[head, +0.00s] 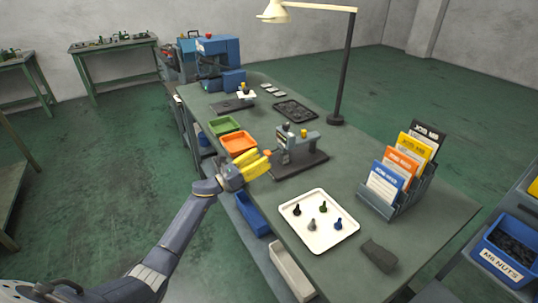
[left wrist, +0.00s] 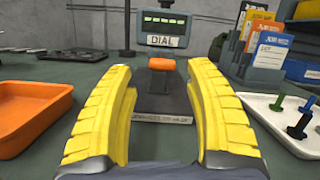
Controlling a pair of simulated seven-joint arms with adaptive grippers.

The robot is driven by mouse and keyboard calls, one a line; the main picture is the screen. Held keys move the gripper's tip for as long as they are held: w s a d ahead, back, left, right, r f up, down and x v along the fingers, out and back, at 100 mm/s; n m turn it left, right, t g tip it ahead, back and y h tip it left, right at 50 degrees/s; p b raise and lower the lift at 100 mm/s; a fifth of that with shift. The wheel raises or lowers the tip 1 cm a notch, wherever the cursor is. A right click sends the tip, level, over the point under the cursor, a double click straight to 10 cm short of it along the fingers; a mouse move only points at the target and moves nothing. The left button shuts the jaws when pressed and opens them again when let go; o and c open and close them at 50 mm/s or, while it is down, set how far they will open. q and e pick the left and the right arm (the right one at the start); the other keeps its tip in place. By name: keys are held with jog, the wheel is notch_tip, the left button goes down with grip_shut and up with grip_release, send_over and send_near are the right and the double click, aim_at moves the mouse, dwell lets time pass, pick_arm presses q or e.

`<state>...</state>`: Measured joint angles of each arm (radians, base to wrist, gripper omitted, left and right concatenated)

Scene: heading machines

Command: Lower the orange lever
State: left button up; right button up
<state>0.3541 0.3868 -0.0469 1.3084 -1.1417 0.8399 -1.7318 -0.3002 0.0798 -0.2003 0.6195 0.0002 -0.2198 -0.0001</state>
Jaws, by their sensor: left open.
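The orange lever (left wrist: 161,64) shows as a short orange knob on the front of the grey machine marked DIAL (left wrist: 167,40). In the head view the machine (head: 297,146) stands on a dark base plate on the bench, and only a little of the lever (head: 267,153) shows beside my fingers. My left gripper (head: 263,161) has yellow ribbed fingers. In the left wrist view they are spread wide, one on each side of the lever, with nothing between them close up. I cannot tell whether the fingertips reach the lever. My right gripper is not in view.
An orange tray (head: 238,143) and a green tray (head: 224,125) lie left of the machine. A white tray (head: 314,240) with several pegs lies in front. A card rack (head: 410,185) stands at right, and a lamp (head: 347,70) rises behind. Bare bench separates them.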

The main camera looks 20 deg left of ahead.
pick_arm(q)
jog(key=shift+v, duration=3.6)
jog(key=shift+d+f, duration=0.1)
